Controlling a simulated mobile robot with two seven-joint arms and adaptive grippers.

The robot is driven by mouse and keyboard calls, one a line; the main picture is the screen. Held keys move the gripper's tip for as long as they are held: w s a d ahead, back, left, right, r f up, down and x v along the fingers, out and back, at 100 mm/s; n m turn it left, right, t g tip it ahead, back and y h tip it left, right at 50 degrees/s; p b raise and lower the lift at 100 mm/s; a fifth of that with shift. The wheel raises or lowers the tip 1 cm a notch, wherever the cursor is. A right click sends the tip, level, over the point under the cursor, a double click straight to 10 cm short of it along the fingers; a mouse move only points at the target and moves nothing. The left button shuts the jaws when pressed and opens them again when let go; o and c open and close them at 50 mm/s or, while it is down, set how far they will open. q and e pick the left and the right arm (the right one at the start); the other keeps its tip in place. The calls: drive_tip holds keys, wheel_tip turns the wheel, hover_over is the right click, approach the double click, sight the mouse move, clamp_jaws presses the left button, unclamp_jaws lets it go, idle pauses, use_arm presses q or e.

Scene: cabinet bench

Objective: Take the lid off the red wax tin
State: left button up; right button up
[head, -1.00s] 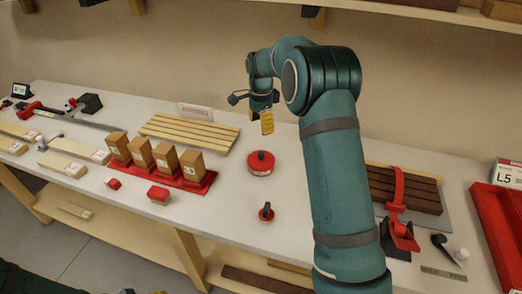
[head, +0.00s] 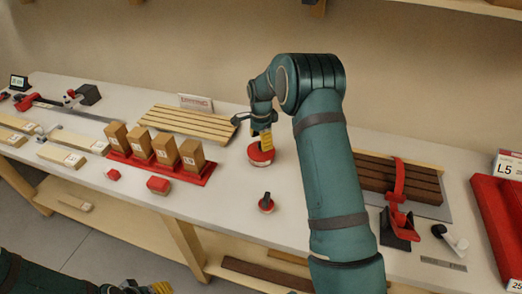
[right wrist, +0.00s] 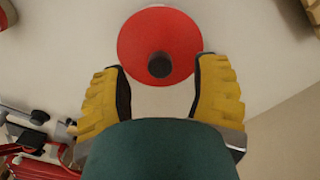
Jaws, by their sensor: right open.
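The red wax tin (head: 261,157) is a round red tin standing on the bench in the head view. In the right wrist view its red round lid (right wrist: 133,40) has a dark round knob (right wrist: 160,65) at its centre. My right gripper (head: 263,147) is just over the tin, partly covering it. In the right wrist view its yellow fingers are apart and empty, with the knob beyond the tips and between their lines. My left gripper (head: 148,288) shows only in part at the bottom edge of the head view; its fingers cannot be made out.
A small red piece with a dark handle (head: 266,203) stands in front of the tin. Left are a red tray (head: 200,179) of wooden blocks and a slatted wooden rack (head: 188,122). A red clamp (head: 399,190) and red bin (head: 500,225) are right.

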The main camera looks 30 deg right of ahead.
wheel_tip(320, 180, down, 2)
drive_tip(key=shift+f, duration=0.25)
drive_tip(key=shift+c, duration=0.2)
clamp_jaws()
